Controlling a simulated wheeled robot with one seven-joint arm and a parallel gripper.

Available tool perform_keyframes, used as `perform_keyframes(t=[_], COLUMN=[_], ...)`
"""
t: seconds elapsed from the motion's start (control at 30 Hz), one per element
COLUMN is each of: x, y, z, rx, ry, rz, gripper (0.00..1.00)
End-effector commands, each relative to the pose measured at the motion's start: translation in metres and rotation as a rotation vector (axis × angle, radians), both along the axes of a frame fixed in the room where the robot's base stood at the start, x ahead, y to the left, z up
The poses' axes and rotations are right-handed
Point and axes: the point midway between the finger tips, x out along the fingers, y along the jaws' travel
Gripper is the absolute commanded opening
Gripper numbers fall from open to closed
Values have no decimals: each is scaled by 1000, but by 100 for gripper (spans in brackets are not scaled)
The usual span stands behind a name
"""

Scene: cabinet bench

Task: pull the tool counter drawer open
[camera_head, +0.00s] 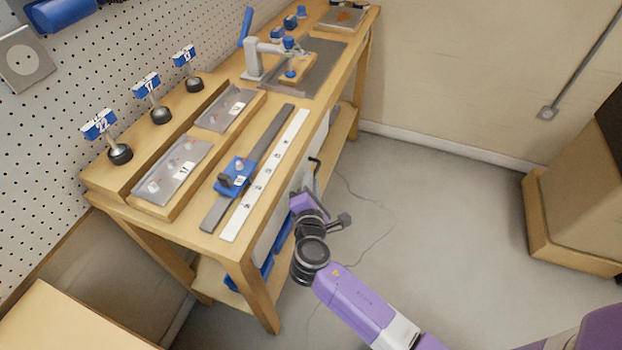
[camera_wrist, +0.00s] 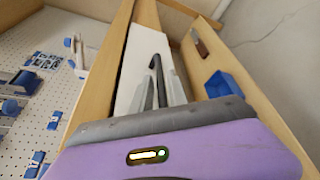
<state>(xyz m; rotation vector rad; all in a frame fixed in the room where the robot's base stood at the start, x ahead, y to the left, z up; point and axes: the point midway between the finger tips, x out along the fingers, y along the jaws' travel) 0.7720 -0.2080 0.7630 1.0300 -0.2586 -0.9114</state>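The white drawer front (camera_head: 298,180) is under the bench top, on the side facing the aisle, and looks closed. It also shows in the wrist view (camera_wrist: 136,62). Its black bar handle (camera_head: 316,164) stands out from it; in the wrist view the handle (camera_wrist: 156,66) runs down between my grey fingers. My gripper (camera_wrist: 163,88) is at the drawer front with its fingers apart, one on each side of the handle. Whether either finger touches the handle is hard to tell. In the head view my purple hand hides part of the front and most of the fingers.
The wooden bench top (camera_head: 262,128) carries a blue clamp block (camera_head: 235,174), metal plates and a toggle clamp (camera_head: 270,58). Blue bins (camera_head: 265,270) sit on the lower shelf.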

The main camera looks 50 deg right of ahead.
Motion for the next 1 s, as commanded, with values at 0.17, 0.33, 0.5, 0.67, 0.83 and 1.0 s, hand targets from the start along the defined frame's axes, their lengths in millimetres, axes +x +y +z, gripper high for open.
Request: perform_keyframes(t=[0.17, 0.33, 0.5, 0.67, 0.83, 1.0], x=[8, 9, 9, 9, 9, 9], y=[-10, -12, -12, -11, -11, -11], z=[-3, -4, -3, -4, -4, -4], rx=[1, 1, 1, 1, 1, 2], ry=[1, -1, -1, -1, -1, 0], rz=[-1, 1, 1, 1, 1, 0], gripper=[20, 20, 10, 0, 0, 0])
